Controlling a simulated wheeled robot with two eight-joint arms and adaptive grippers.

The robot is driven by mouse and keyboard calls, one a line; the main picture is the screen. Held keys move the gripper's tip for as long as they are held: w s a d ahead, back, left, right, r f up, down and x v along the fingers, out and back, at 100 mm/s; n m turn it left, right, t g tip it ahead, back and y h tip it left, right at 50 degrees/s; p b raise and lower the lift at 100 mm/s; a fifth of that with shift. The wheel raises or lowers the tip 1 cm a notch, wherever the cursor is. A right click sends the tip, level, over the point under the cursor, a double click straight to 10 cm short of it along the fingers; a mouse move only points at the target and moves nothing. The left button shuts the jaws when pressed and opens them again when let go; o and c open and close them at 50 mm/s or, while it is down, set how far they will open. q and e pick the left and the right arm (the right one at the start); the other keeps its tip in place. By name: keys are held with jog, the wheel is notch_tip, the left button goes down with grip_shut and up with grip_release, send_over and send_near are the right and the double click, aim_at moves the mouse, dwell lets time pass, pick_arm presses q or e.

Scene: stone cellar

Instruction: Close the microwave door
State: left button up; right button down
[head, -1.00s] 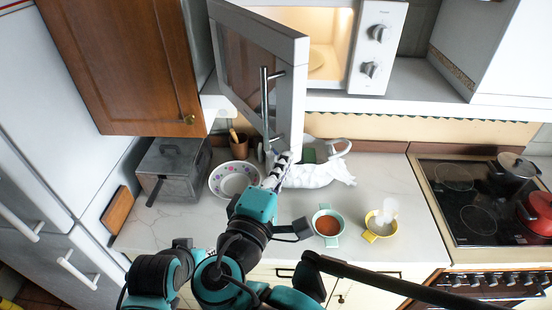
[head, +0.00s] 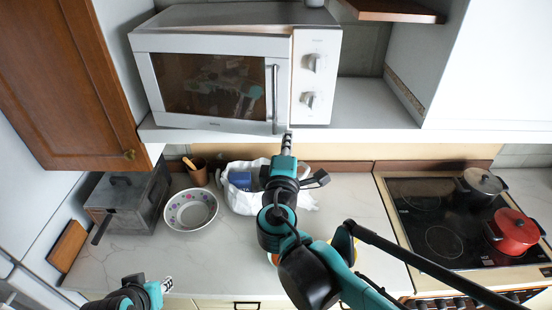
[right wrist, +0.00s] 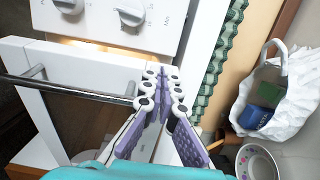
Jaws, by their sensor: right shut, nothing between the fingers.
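The white microwave (head: 225,14) sits on a shelf above the counter. Its door (head: 205,88), with a dark window and a steel handle (head: 275,95), is almost flush with the front. A thin lit gap shows beside the control panel (head: 314,75), and the right wrist view shows the glow along the door edge (right wrist: 95,55). My right gripper (head: 288,140) is shut and empty just below the door's lower handle-side corner. In the right wrist view its fingertips (right wrist: 160,78) are by the handle's end; contact is unclear. My left gripper (head: 166,285) is low at left, its jaws too small to read.
A white bag (head: 240,200), a bowl (head: 190,210) and a grey metal box (head: 125,200) stand on the counter below. A wooden cabinet (head: 65,85) is left of the microwave. Pots (head: 515,230) stand on the stove at right.

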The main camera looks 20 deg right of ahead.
pick_arm(q)
jog(key=shift+f+b, duration=0.3)
jog(key=shift+f, duration=0.15)
pick_arm(e)
jog(key=x, duration=0.4)
jog(key=shift+d, duration=0.2)
jog(key=shift+s, duration=0.1)
